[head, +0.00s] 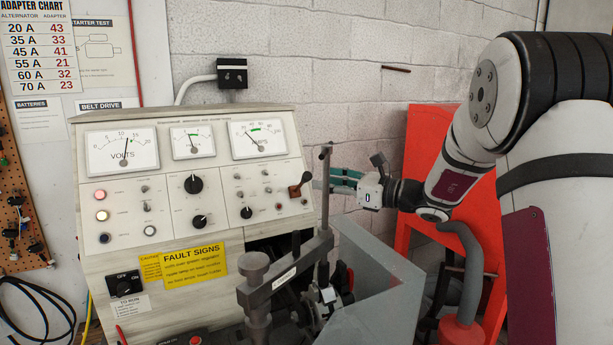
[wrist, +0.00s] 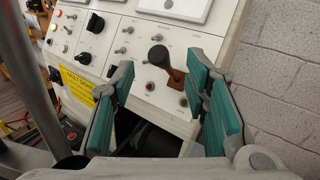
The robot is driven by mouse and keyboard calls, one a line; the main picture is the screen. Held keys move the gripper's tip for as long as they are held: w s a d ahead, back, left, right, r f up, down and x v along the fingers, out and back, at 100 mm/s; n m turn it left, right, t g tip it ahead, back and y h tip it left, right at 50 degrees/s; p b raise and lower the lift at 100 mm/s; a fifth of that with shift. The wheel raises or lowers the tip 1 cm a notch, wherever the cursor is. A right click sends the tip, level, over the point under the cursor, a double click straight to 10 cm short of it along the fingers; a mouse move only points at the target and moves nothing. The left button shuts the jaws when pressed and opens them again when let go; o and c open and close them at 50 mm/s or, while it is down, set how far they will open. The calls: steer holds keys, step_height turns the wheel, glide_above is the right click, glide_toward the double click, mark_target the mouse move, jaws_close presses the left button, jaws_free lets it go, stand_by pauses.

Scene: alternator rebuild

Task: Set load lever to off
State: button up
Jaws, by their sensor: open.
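The load lever (head: 300,183) is a dark knob on a brown arm at the right edge of the test bench panel in the head view. In the wrist view the lever (wrist: 163,62) stands tilted out from the panel, its knob towards the upper left. My gripper (head: 337,180) is just right of the lever in the head view, partly behind a vertical metal rod. In the wrist view my gripper (wrist: 165,105) is open and empty, with green-padded fingers on both sides of the view. The lever appears ahead between them, and I see no contact.
The test bench (head: 140,240) has meters, knobs and small switches. A clamp with a vertical rod (head: 324,215) stands in front of the bench near my gripper. A grey metal guard (head: 375,275) is below my wrist. A red panel (head: 425,150) stands behind my arm.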

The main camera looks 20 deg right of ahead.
mark_target(311, 177)
steer(key=shift+p+x, duration=0.3)
steer(key=shift+x, duration=2.8)
jaws_close()
